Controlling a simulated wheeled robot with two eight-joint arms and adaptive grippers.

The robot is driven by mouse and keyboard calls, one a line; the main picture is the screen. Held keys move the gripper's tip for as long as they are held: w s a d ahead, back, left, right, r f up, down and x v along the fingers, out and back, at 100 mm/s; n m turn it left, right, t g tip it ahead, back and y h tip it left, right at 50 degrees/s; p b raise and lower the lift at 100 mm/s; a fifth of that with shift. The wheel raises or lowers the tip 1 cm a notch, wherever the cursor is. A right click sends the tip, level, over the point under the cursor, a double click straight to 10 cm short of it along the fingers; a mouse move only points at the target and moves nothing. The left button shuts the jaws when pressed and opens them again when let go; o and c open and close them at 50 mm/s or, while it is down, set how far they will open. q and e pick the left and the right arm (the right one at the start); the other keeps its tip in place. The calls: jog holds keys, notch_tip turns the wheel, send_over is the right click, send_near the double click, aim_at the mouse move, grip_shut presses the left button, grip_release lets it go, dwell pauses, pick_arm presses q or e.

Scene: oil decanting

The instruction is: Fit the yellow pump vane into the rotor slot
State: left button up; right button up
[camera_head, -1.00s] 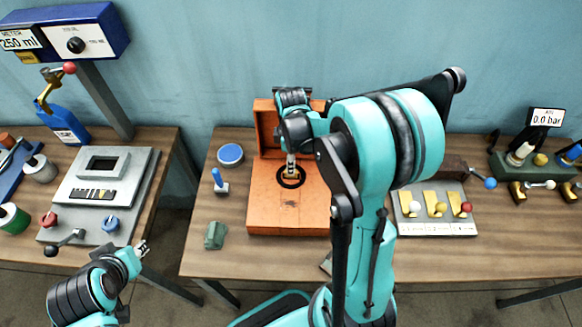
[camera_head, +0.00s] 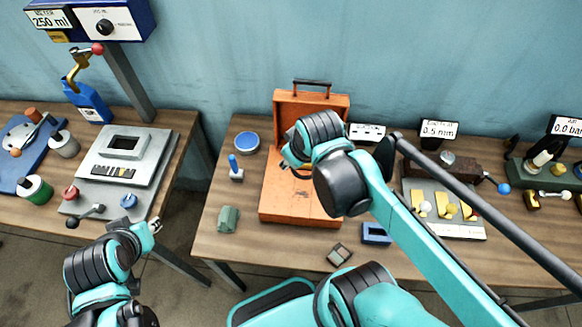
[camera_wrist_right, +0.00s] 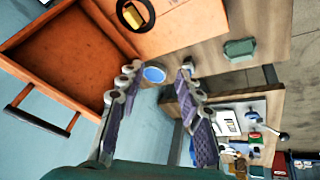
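A black ring (camera_wrist_right: 135,13) lies on the orange case's flat panel (camera_wrist_right: 180,28), with a yellow piece (camera_wrist_right: 132,15) inside it in the right wrist view. The piece looks like the pump vane or the rotor's brass; I cannot tell how it sits in the slot. In the head view my right arm mostly hides the ring.
The orange case's raised lid (camera_head: 318,104) stands behind. A blue round dish (camera_head: 246,143), blue-handled tool (camera_head: 235,168) and green block (camera_head: 228,219) lie left of it. A grey plate with yellow parts (camera_head: 455,228) is at right. A small blue tray (camera_head: 376,234) sits near the front.

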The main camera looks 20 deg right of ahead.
jog(key=s+a+m+t, duration=0.2)
jog(key=m, duration=0.1)
jog(key=shift+s+a+f, duration=0.1)
jog(key=shift+s, duration=0.2)
notch_tip(320, 180, down, 9)
jog(key=b, duration=0.9)
jog(key=shift+f, duration=0.2)
